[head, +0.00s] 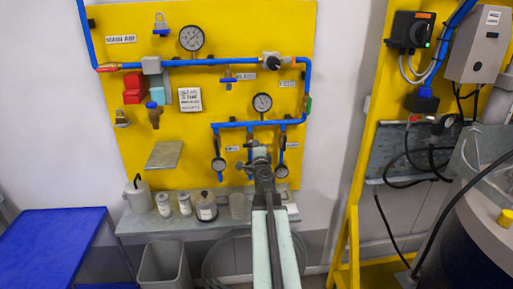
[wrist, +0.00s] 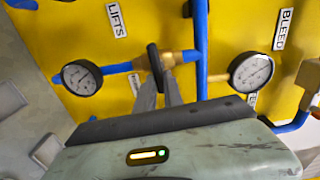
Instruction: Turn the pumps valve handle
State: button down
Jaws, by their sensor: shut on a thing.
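My gripper (wrist: 160,72) is shut on a dark valve handle (wrist: 153,57) in the wrist view. The handle stands upright, joined to a brass valve body (wrist: 182,57) on the blue pipe line. In the head view my gripper (head: 260,151) reaches the lower pipes of the yellow panel and covers most of this valve. A white label (wrist: 136,84) by the valve is partly hidden and I cannot read it, so the pumps name does not show.
Round gauges stand left (wrist: 82,77) and right (wrist: 251,72) of the valve. Labels LIFTS (wrist: 117,19) and BLEED (wrist: 284,29) are readable. Below the yellow panel (head: 230,100), a shelf holds jars (head: 206,206). A blue table (head: 50,245) is at left.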

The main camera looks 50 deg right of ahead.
jog(key=shift+f+m, duration=0.1)
jog(key=shift+m, duration=0.3)
jog(key=c, duration=1.5)
grip_release()
jog(key=shift+o, duration=0.2)
